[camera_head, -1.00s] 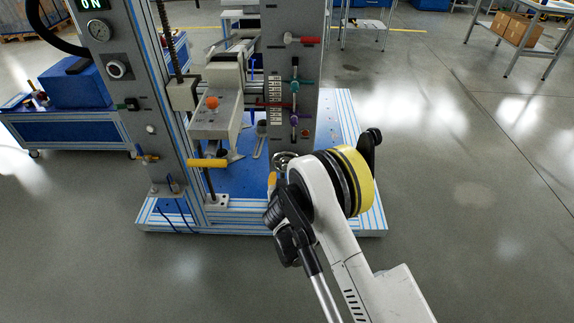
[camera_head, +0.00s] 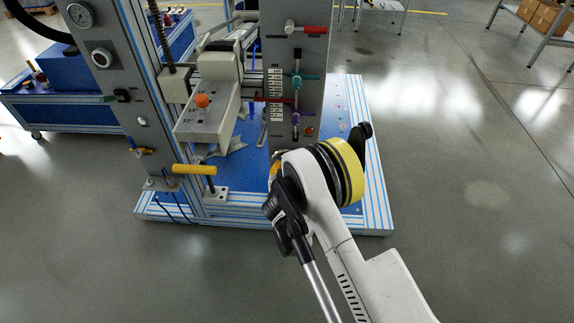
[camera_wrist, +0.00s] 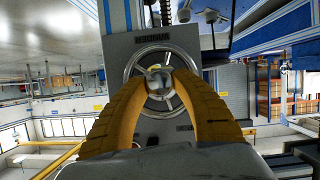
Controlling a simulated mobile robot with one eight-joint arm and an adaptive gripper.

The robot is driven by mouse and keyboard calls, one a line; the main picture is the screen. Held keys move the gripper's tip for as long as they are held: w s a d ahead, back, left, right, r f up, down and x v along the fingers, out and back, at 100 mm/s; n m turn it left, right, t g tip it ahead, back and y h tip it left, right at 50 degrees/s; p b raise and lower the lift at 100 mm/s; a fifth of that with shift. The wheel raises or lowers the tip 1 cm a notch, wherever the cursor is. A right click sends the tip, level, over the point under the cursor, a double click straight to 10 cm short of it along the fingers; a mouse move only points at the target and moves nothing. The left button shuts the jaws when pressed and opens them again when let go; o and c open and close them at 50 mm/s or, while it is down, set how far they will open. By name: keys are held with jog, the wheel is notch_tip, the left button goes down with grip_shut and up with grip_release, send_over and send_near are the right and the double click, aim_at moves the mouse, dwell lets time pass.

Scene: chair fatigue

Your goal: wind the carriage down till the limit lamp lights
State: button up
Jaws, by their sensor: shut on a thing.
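My gripper shows in the wrist view (camera_wrist: 158,82), its two yellow fingers closed around a shiny round knob in front of a spoked handwheel (camera_wrist: 140,58). The wheel is on a grey panel. In the head view my arm hides most of the gripper and wheel. The grey carriage (camera_head: 207,118), with an orange knob on top, stands beside a vertical screw at the left of the machine. A red pointer (camera_head: 272,99) crosses the scale just above a purple clamp (camera_head: 295,116). A small reddish lamp or button (camera_head: 309,131) is low on the right column; I cannot tell if it is lit.
A yellow-handled lever (camera_head: 194,169) sticks out at the lower left. A teal clamp (camera_head: 298,78) and red-handled lever (camera_head: 306,29) are on the right column. The machine's blue base (camera_head: 345,115) reaches right of the column.

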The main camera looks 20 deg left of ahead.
jog(key=shift+c, duration=0.7)
jog(key=shift+a+n, duration=0.1)
jog(key=shift+n, duration=0.2)
jog(key=shift+a+n+h, duration=0.1)
jog(key=shift+n+h, duration=0.7)
jog(key=shift+n, duration=0.1)
jog(key=n+t+h, duration=0.1)
jog(key=n+h, duration=0.1)
jog(key=n, duration=0.1)
jog(key=shift+n+t, duration=0.3)
jog(key=shift+n, duration=0.1)
jog(key=o, duration=1.2)
notch_tip(320, 180, up, 10)
